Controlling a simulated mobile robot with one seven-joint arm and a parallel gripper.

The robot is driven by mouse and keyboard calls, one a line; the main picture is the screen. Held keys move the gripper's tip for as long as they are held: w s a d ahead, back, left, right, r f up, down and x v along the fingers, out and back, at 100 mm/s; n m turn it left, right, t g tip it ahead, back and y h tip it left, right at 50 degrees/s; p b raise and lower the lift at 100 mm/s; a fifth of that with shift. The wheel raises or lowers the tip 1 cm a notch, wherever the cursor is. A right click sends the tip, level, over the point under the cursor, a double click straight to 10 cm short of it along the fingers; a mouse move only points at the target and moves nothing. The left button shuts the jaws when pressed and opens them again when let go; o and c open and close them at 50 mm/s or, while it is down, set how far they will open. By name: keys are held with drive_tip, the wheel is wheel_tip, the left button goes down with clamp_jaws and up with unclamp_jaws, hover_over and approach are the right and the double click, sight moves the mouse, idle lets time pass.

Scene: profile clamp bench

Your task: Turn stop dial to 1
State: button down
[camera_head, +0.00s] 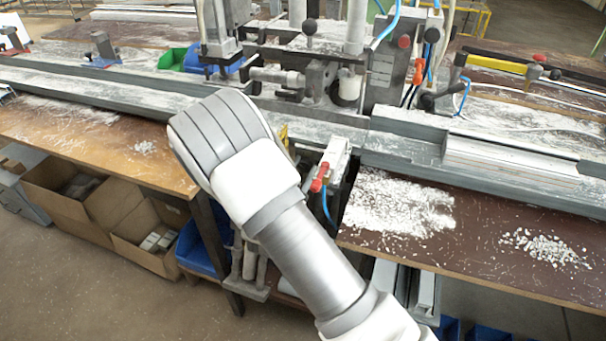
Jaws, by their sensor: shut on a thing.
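My arm reaches in from the lower right, and its rounded grey and white wrist covers the front middle of the clamp bench (95,85). My gripper's fingers do not show; they are hidden behind the wrist. I cannot pick out the stop dial or read any number on it. The clamp machine (385,70) stands behind the wrist, with a metal cylinder (278,75) and black ball knobs (310,28) on it. Just right of the wrist, a small valve block with a red lever (320,177) sits at the bench front.
Metal profile rails (500,165) run along the bench on both sides. White chips (395,205) litter the brown top at right. Green and blue bins (172,59) stand behind the left rail. Cardboard boxes (70,205) stand below at left. Blue hoses hang near the machine.

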drive_tip(key=shift+m+b, duration=1.75)
drive_tip(key=shift+m, duration=0.45)
drive_tip(key=c, duration=0.7)
unclamp_jaws()
drive_tip(key=shift+o, duration=0.2)
drive_tip(key=shift+s, duration=0.1)
drive_tip(key=p+v, duration=0.1)
drive_tip(key=v, duration=1.6)
drive_tip(key=shift+s, duration=0.2)
drive_tip(key=shift+a, duration=0.15)
